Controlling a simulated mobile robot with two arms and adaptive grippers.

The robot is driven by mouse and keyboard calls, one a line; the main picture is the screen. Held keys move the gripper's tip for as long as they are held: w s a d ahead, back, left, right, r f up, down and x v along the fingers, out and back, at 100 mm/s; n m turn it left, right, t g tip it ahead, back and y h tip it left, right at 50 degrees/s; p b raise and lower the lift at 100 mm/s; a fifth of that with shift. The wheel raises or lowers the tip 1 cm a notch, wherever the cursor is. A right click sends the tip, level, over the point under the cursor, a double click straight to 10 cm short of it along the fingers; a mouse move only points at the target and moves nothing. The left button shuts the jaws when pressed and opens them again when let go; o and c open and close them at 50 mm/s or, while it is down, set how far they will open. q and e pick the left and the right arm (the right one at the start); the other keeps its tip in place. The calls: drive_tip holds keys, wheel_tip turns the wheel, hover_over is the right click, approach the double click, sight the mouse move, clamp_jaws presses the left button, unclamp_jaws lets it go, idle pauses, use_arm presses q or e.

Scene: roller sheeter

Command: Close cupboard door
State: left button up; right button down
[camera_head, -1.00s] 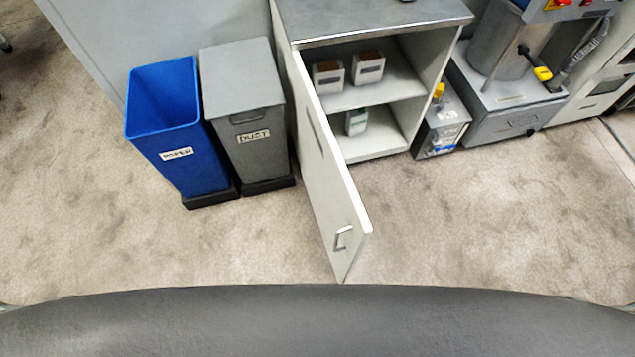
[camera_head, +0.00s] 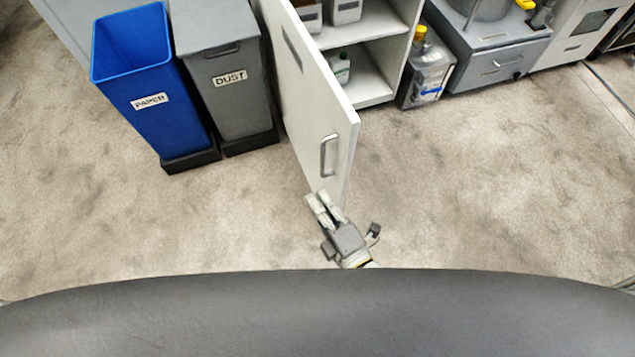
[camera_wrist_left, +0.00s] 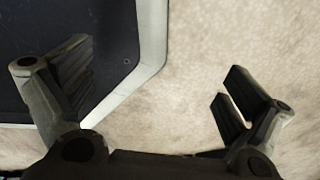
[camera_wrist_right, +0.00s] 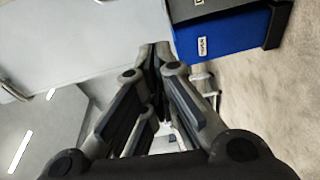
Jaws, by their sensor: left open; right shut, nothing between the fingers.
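The white cupboard door (camera_head: 305,95) stands wide open in the head view, swung out toward me. Its metal handle (camera_head: 329,155) is near the free edge. The open cupboard (camera_head: 375,85) is behind it to the right. My right gripper (camera_head: 319,198) is shut and empty, close to the lower free corner of the door; I cannot tell if it touches. In the right wrist view, its closed fingers (camera_wrist_right: 157,52) point along a pale panel (camera_wrist_right: 90,40), likely the door. My left gripper (camera_wrist_left: 158,75) is open and empty over the floor, and outside the head view.
A blue paper bin (camera_head: 150,80) and a grey dust bin (camera_head: 225,75) stand left of the door. A container with a yellow cap (camera_head: 428,70) and a grey machine (camera_head: 490,65) stand right of the cupboard. The carpet in front is clear.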

drive_tip(key=r+x, duration=0.2)
drive_tip(key=x, duration=0.8)
use_arm(q)
drive_tip(key=shift+w+d+r+p, duration=0.1)
drive_tip(key=shift+w+r+p, duration=0.1)
drive_tip(key=shift+r+p, duration=0.45)
use_arm(e)
drive_tip(key=shift+w+d+f+y, duration=0.1)
drive_tip(key=shift+w+d+y, duration=0.05)
drive_tip(key=shift+d, duration=0.7)
drive_tip(key=shift+w+d+f+y, duration=0.15)
drive_tip(key=shift+d, duration=0.75)
use_arm(q)
drive_tip(key=shift+f, duration=0.1)
